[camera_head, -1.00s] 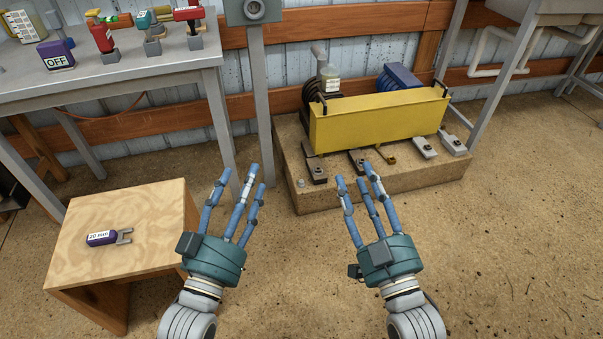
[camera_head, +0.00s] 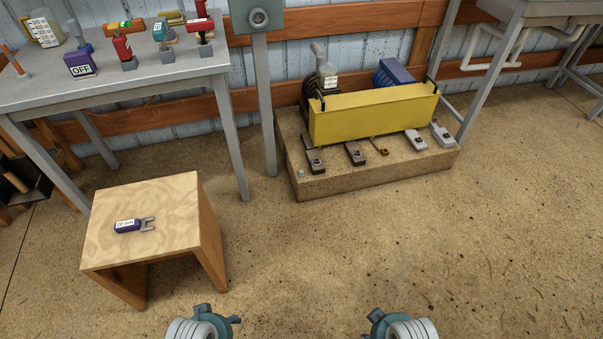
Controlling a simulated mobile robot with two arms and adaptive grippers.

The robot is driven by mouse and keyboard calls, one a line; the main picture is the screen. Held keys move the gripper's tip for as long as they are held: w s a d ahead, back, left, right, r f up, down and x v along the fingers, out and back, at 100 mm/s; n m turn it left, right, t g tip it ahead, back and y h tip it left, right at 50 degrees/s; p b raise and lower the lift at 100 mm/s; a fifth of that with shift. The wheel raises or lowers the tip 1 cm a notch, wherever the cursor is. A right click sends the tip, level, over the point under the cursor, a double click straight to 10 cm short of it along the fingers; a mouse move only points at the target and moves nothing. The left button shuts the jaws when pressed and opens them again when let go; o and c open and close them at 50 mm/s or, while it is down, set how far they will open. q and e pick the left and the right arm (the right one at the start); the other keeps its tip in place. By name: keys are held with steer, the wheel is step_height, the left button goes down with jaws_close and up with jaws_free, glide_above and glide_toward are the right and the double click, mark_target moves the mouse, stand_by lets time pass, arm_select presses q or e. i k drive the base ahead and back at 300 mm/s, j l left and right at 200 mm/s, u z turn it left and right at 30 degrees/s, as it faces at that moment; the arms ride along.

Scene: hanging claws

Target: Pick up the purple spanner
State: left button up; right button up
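The purple spanner (camera_head: 128,225) lies flat on the top of a small wooden stool (camera_head: 172,198) at the left. It has a white "20 mm" label, and its grey forked jaw points right. My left gripper (camera_head: 218,320) is at the bottom edge, to the lower right of the stool and apart from the spanner. My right gripper (camera_head: 384,322) is at the bottom edge, farther right. Only the wrist and base of each gripper show clearly; the fingers are hardly visible, so I cannot tell how they are set.
A grey metal table (camera_head: 150,82) with a purple "OFF" block (camera_head: 80,66) and several tools stands behind the stool. A grey post (camera_head: 265,110) rises right of it. A yellow-fronted machine (camera_head: 370,118) sits on a low plinth. The floor at the right (camera_head: 480,240) is clear.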

mark_target(134, 224)
steer(key=u, duration=1.4)
